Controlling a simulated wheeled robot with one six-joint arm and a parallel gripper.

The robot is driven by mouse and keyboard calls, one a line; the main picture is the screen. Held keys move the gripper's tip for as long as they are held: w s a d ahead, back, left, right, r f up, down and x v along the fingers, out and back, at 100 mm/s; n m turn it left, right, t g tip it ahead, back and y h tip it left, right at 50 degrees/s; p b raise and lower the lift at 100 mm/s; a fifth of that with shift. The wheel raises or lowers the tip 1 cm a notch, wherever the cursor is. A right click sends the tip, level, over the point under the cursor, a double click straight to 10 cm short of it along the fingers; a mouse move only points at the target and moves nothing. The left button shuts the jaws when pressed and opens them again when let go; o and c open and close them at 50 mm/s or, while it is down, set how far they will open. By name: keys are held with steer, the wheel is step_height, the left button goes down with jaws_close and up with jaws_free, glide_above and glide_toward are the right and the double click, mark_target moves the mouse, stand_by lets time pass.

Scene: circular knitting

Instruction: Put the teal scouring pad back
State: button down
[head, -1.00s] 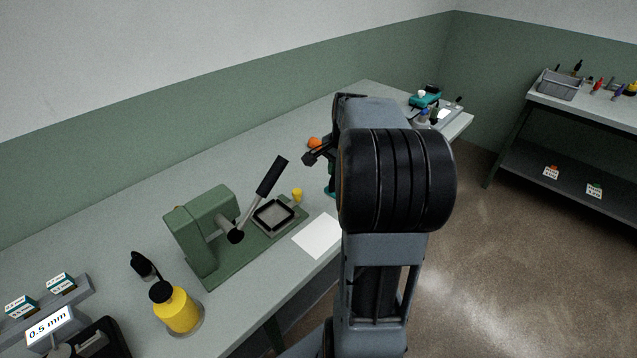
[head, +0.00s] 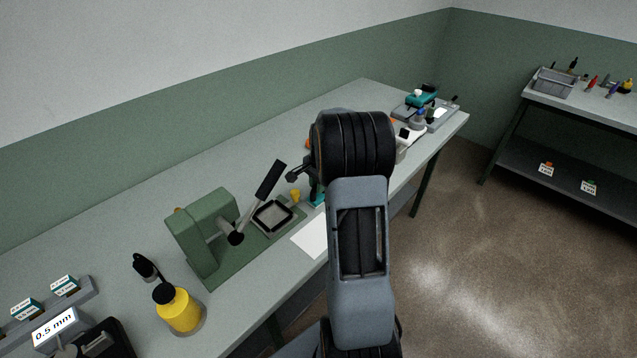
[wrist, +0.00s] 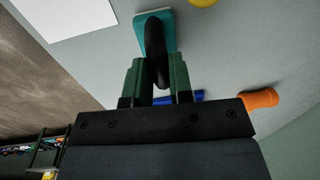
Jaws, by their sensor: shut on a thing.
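In the wrist view the teal scouring pad (wrist: 168,30) sits at the end of a thick black handle (wrist: 155,48). My gripper (wrist: 155,72) has its two green fingers shut on that handle, with the pad beyond the fingertips over the grey bench top. I cannot tell whether the pad touches the bench. In the head view a bit of the teal pad (head: 317,200) shows just right of the green press, beside my arm. My arm hides the fingers and most of the pad there.
The green press (head: 205,235) with its lever stands left of the pad. A small yellow piece (head: 296,195) and a white sheet (head: 312,238) lie close by. The wrist view shows an orange piece (wrist: 258,98) and a blue piece (wrist: 185,97) near my gripper. A yellow bottle (head: 178,310) stands nearer.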

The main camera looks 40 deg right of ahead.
steer(key=shift+f, duration=0.1)
steer(key=c, duration=1)
jaws_free()
steer(key=r, duration=0.8)
steer(key=s+r, duration=0.1)
steer(key=r, duration=0.3)
steer(key=shift+s+d, duration=0.1)
steer(key=shift+d, duration=0.05)
